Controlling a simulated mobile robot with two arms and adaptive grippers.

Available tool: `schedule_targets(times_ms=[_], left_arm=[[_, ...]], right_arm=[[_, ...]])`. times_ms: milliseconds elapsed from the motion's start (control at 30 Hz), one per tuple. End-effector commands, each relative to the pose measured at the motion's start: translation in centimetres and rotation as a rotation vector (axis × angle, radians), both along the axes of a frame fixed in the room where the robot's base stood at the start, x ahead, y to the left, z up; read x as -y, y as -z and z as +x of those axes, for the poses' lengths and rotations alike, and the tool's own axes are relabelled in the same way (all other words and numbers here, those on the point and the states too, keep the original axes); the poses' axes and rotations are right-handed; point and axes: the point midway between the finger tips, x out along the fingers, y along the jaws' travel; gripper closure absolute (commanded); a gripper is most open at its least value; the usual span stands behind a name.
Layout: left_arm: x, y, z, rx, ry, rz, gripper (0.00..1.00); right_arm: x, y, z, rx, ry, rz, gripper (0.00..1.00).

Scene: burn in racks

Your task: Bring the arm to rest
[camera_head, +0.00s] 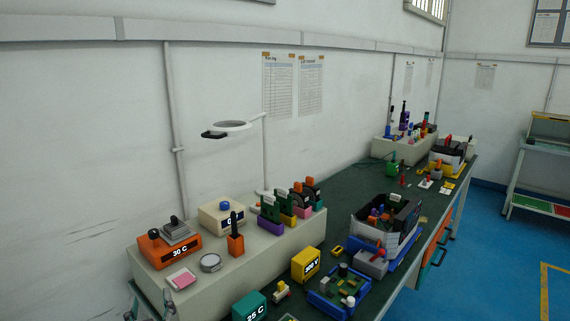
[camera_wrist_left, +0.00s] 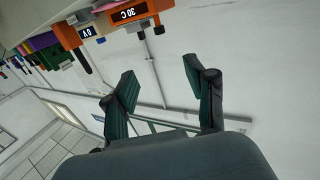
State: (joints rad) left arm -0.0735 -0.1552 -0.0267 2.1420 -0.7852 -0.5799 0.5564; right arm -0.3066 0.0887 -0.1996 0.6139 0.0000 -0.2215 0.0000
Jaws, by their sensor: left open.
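My left gripper (camera_head: 150,303) shows only in part at the bottom left edge of the head view, in front of the near end of the raised shelf. In the left wrist view the left gripper (camera_wrist_left: 165,88) has its two dark green fingers spread apart. Nothing is between them, and the white wall lies behind. That view is tilted, with the orange "30 C" unit (camera_wrist_left: 132,12) near its top, beyond the fingers. My right gripper is in neither view.
The green bench (camera_head: 345,200) carries a yellow box (camera_head: 306,264), blue tray (camera_head: 325,305) and bin (camera_head: 387,222). Blue floor (camera_head: 490,260) is clear at right.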

Motion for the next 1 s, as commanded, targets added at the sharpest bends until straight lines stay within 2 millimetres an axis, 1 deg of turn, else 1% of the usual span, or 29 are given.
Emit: schedule_targets(times_ms=[33,67,267,467,567,600,667,767,800,867,900,1000], left_arm=[[-0.1,0.5,-0.3,-0.016,-0.002,-0.002,0.44],[-0.2,0.9,-0.5,-0.034,-0.002,-0.007,0.44],[-0.4,3.6,-2.1,-0.146,-0.001,-0.026,0.44],[-0.3,7.4,-4.8,-0.311,0.018,-0.051,0.44],[0.0,9.8,-6.9,-0.427,0.043,-0.064,0.44],[0.2,10.8,-7.8,-0.479,0.056,-0.07,0.44],[0.6,12.3,-9.4,-0.557,0.08,-0.076,0.44],[1.4,14.6,-12.2,-0.691,0.13,-0.086,0.44],[1.8,15.4,-13.4,-0.746,0.153,-0.088,0.44],[2.4,16.6,-15.2,-0.824,0.189,-0.092,0.44],[2.7,17.2,-16.5,-0.875,0.214,-0.091,0.44],[3.7,18.6,-19.4,-0.99,0.279,-0.093,0.44]], right_arm=[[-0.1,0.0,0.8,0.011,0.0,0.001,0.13],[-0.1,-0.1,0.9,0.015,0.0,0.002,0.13],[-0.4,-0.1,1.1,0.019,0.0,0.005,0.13],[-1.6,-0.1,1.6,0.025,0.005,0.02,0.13],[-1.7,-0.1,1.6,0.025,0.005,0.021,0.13],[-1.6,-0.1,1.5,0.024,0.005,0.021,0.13],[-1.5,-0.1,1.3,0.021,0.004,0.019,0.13],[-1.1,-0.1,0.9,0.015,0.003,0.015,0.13],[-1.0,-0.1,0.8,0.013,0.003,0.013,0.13],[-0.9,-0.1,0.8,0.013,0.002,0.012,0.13],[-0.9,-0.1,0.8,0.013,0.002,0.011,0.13],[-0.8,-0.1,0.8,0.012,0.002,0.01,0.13]])
